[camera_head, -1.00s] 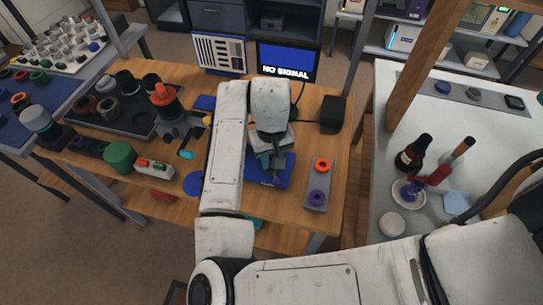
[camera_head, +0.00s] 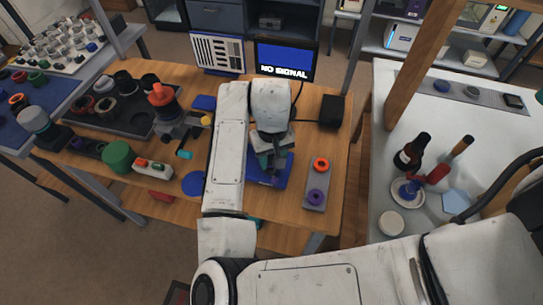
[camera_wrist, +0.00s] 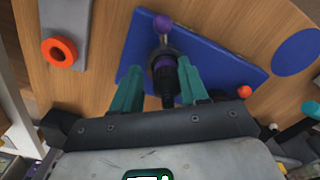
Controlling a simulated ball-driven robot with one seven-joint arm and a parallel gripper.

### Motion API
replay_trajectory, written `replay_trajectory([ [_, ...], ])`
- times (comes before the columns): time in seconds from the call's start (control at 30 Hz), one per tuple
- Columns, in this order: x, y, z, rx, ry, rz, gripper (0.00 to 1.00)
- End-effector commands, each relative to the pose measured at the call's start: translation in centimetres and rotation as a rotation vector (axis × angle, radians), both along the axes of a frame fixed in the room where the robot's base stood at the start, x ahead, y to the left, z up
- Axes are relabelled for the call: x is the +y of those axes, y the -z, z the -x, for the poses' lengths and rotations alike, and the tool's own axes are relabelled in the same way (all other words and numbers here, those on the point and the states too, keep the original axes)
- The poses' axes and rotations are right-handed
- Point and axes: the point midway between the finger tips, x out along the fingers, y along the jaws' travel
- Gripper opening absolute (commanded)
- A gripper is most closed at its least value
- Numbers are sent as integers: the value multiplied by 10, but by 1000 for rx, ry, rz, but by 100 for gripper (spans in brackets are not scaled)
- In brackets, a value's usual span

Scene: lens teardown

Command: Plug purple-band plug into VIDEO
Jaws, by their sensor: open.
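The black plug with the purple band (camera_wrist: 163,62) shows in the wrist view over the blue mat (camera_wrist: 205,58), which also shows in the head view (camera_head: 283,172). A purple ball (camera_wrist: 162,23) is just beyond the plug. My gripper (camera_wrist: 159,76) is open, its two teal fingers on either side of the plug; I cannot tell whether either touches it. In the head view my gripper (camera_head: 271,160) points down over the mat and hides much of it. I cannot make out a VIDEO label. A monitor (camera_head: 285,61) at the back reads NO SIGNAL.
A grey strip (camera_head: 318,181) with an orange ring and a purple ring lies right of the mat. A black box (camera_head: 332,111) stands behind it. A dark tray (camera_head: 125,116), an orange-topped piece (camera_head: 162,95) and a green cylinder (camera_head: 118,156) are at left.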

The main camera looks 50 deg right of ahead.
Motion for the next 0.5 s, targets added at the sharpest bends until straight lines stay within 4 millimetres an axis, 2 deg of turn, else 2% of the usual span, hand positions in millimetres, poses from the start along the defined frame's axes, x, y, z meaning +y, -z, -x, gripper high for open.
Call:
replay_trajectory([
  [0.03, 5, 3, -3, -3, -11, -14, 58],
  [0.37, 7, 3, -4, -3, -15, -18, 58],
  [0.5, 5, -8, -4, -5, -12, -12, 58],
])
